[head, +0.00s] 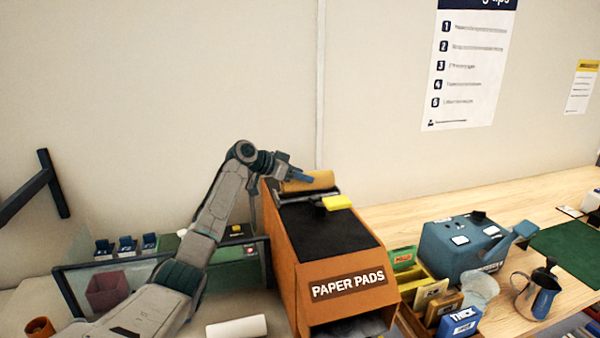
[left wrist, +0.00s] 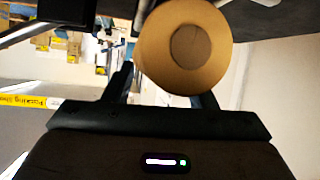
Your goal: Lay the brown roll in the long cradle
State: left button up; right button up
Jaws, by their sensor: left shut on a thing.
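The brown roll (head: 318,181) is at the back top end of the orange PAPER PADS box. My left gripper (head: 300,178) is shut on it, reaching in from the left. In the left wrist view the roll (left wrist: 165,62) shows end-on, with its round core, between the two fingers (left wrist: 165,88). A dark bracket (head: 318,196) lies just below the roll on the box top; I cannot tell whether it is the long cradle, or whether the roll touches it. My right gripper is not in view.
The orange PAPER PADS box (head: 310,262) has a black sloping top with a yellow block (head: 337,202). A white roll (head: 237,327) lies in front. A blue-grey machine (head: 462,246), a metal jug (head: 538,294) and small boxes (head: 460,322) stand right. Wooden bench (head: 480,203) is partly clear behind.

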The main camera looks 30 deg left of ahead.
pick_arm(q)
jog(key=shift+f, duration=0.35)
jog(key=shift+f+b, duration=0.5)
jog(key=shift+b, duration=0.05)
jog(key=o, duration=1.1)
jog(key=shift+r, duration=0.1)
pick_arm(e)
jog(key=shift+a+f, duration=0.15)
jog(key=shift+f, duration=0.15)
